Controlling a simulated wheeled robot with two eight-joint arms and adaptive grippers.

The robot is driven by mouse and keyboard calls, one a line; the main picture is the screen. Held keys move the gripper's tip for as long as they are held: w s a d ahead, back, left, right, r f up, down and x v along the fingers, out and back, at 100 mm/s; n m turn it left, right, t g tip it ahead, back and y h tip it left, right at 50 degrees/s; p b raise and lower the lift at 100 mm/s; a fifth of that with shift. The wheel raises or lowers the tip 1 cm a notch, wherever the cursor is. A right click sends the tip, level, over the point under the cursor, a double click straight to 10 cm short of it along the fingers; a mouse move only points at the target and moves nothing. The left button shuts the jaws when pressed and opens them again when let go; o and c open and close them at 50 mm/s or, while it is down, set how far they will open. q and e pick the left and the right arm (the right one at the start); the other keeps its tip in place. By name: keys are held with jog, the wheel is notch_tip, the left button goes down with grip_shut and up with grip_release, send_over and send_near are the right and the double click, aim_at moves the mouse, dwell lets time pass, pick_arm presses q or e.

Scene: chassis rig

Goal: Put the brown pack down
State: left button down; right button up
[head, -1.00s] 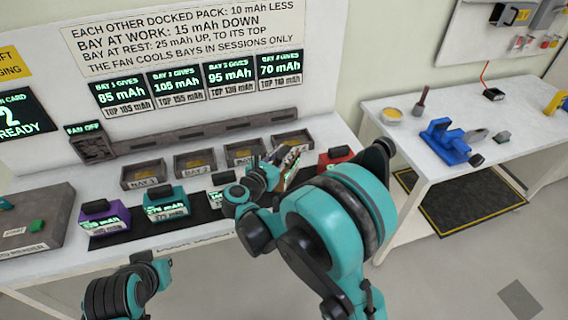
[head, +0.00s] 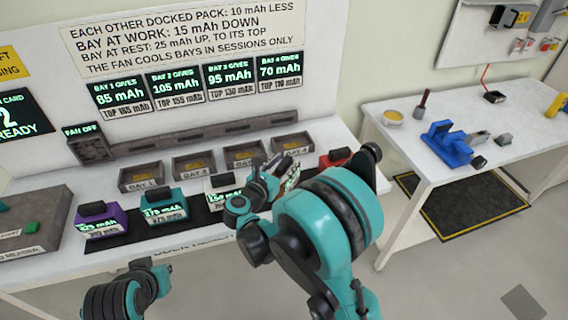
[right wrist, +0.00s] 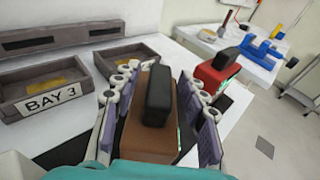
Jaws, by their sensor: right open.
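The brown pack (right wrist: 140,134), with a black handle on top, is upright between the fingers of my right gripper (right wrist: 160,100) in the right wrist view. The fingers are on both sides of it and open. In the head view my right gripper (head: 280,172) is low in the row of packs, in front of bay 4 (head: 293,143), and hides most of the brown pack. Its underside is hidden, so contact with the table cannot be confirmed. Only a part of my left arm shows at the lower left; its gripper is not visible.
The purple pack (head: 100,223), teal pack (head: 164,208), white pack (head: 222,193) and red pack (head: 337,157) stand in the same row. Bay 3 (right wrist: 45,91) and bay 4 look empty. A side table (head: 400,145) with a blue vise (head: 447,146) stands right.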

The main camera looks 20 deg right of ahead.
jog(key=p+v, duration=0.2)
jog(key=v, duration=0.9)
jog(key=w+a+r+n+t+y, duration=0.2)
jog(key=r+n+t+y, duration=0.25)
jog(key=r+n, duration=0.65)
jog(key=w+a+r+n+t+y, duration=0.2)
jog(key=r+n+t+y, duration=0.3)
jog(key=r+n, duration=0.55)
jog(key=s+d+f+n+g, duration=0.5)
jog(key=s+f+n+g, duration=0.2)
jog(key=s+f+n, duration=0.3)
jog(key=s+d+f+n+g+y, duration=0.1)
jog(key=s+d+f+n+g, duration=0.5)
jog(key=s+f+n, duration=0.4)
jog(key=s+n+g, duration=0.1)
jog(key=s+n, duration=0.1)
jog(key=n, duration=0.1)
jog(key=shift+d+f, duration=0.3)
jog(key=shift+d, duration=0.05)
